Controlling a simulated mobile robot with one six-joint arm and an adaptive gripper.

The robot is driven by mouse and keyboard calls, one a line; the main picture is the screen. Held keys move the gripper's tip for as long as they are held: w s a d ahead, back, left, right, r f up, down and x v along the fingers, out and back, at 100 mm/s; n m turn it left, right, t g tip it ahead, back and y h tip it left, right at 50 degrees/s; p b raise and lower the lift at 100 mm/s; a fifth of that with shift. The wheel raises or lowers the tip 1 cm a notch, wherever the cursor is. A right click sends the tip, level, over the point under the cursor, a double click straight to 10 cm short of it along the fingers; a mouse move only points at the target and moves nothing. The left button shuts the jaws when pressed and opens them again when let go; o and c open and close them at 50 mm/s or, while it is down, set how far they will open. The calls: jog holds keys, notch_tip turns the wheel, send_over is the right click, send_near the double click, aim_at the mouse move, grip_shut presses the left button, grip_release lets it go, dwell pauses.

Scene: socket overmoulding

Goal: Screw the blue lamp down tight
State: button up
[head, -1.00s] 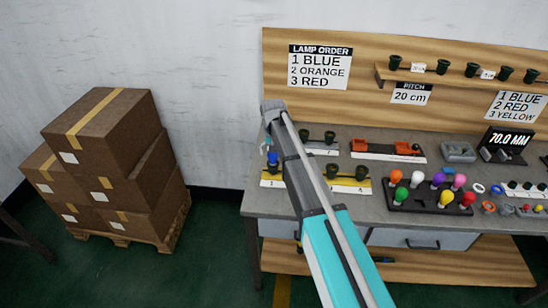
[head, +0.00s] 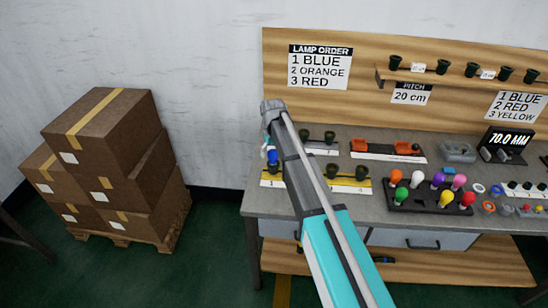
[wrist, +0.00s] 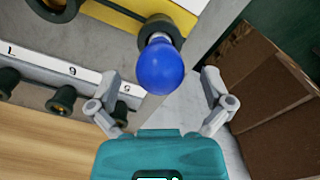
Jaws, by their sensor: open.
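The blue lamp (head: 272,156) stands in the socket by the number 1 on the yellow-edged strip (head: 318,182) at the left end of the bench. In the wrist view the blue lamp (wrist: 160,68) sits in a dark green socket (wrist: 158,28), with a bit of pale base showing between bulb and socket. My gripper (wrist: 160,88) is open, with one finger on each side of the lamp and gaps between. In the head view my arm hides much of the gripper and part of the strip.
Empty dark sockets (head: 362,172) stand on the same strip, and others on a white strip (wrist: 60,80) beside it. A black tray (head: 406,205) of coloured lamps and a red-part rack (head: 390,155) lie to the right. Stacked cartons (head: 110,150) stand left of the bench.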

jog(key=c, duration=1)
jog(key=shift+m, duration=2.3)
jog(key=shift+c, duration=0.2)
jog(key=shift+m, duration=0.8)
jog(key=o, duration=1)
jog(key=shift+o, duration=0.2)
jog(key=shift+s, duration=0.15)
